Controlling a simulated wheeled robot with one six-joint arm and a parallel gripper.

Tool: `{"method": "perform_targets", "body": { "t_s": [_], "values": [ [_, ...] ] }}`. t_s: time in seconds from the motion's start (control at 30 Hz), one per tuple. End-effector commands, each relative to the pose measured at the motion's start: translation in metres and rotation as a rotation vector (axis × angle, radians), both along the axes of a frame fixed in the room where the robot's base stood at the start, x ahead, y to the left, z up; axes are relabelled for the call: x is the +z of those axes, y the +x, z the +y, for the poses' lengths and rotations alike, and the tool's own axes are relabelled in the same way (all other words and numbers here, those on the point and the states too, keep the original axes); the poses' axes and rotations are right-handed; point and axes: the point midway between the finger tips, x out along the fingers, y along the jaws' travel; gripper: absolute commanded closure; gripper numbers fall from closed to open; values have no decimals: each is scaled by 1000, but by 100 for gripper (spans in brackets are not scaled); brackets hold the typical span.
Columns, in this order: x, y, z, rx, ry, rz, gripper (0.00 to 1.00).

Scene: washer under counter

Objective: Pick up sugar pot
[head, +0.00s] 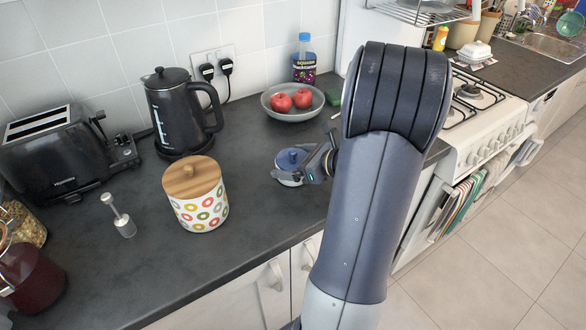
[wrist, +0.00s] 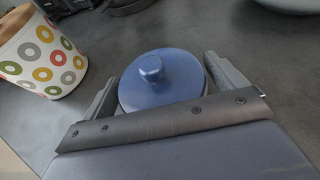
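I take the sugar pot (head: 290,162) to be the small round pot with a blue, knobbed lid. It stands upright on the dark counter. In the wrist view its blue lid (wrist: 160,80) lies between my two fingers, and its body is mostly hidden below. My gripper (head: 304,156) is low over the counter at the pot's right side, with its fingers spread on either side of it. In the wrist view my gripper (wrist: 163,70) looks open, its fingers close to the lid's edges. Whether either finger touches the pot is unclear.
A dotted canister with a wooden lid (head: 198,197) stands left of the pot. A bowl of red apples (head: 292,101) is behind it. The counter in front is clear.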

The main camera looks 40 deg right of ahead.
Motion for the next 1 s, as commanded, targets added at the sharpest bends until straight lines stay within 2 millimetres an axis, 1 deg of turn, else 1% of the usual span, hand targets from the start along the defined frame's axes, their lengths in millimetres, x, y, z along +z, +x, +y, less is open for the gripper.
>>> {"method": "perform_targets", "body": {
  "t_s": [0.03,0.07,0.5,0.53,0.7,0.8,0.87,0.97,1.0],
  "values": [
    [0,0,0,0,0,0,12],
    [0,0,0,0,0,0,15],
    [0,0,0,0,0,0,51],
    [1,0,0,0,0,-1,52],
    [1,0,0,0,0,-1,52],
    [5,0,0,1,-2,-3,52],
    [11,0,0,2,-3,-4,52],
    [28,0,0,2,-5,-5,52],
    [36,0,-1,2,-7,-7,52]
  ]
}}
